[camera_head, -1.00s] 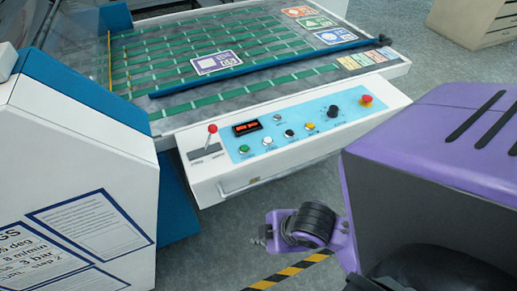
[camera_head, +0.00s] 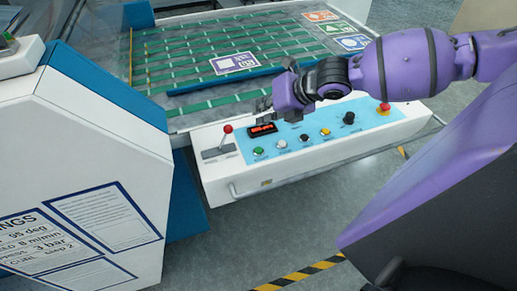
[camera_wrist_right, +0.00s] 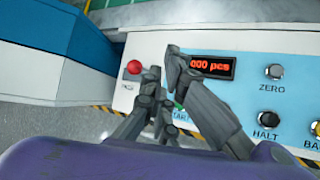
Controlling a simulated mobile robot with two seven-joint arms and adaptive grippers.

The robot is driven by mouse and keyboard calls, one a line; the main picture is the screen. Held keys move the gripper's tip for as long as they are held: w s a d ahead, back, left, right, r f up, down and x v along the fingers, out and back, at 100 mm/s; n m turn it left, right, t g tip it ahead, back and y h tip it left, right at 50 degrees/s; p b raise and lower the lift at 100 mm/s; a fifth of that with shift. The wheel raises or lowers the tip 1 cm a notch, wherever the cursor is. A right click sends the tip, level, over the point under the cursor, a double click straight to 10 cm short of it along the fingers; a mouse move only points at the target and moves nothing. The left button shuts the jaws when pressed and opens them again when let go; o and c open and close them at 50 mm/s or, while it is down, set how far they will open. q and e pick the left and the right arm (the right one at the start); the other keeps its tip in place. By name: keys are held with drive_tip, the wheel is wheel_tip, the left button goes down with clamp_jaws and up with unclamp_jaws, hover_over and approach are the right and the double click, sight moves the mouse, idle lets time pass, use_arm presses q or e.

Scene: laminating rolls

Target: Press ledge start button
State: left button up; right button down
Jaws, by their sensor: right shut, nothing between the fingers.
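The control ledge (camera_head: 235,187) has a light blue panel with a row of buttons. A green button (camera_head: 258,151) is at the panel's left front, below the lit red display (camera_head: 262,129). My right gripper (camera_head: 265,104) reaches in from the right, above the panel's back edge near the display. Its fingers are shut and empty. In the right wrist view the fingertips (camera_wrist_right: 164,66) lie between the red lever knob (camera_wrist_right: 134,67) and the display. They largely cover the green button and its partly readable label (camera_wrist_right: 181,116). I cannot see any contact. My left gripper is not in view.
A lever (camera_head: 227,131) stands left of the display. White, black and yellow buttons, a black knob (camera_head: 348,118) and a red mushroom button (camera_head: 384,108) run rightward. A white-and-blue machine housing (camera_head: 90,150) stands at left. The sheet-covered table (camera_head: 190,62) lies behind.

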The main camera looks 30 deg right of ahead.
sight(258, 150)
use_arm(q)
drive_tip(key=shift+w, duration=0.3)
use_arm(e)
drive_tip(key=shift+f, duration=0.1)
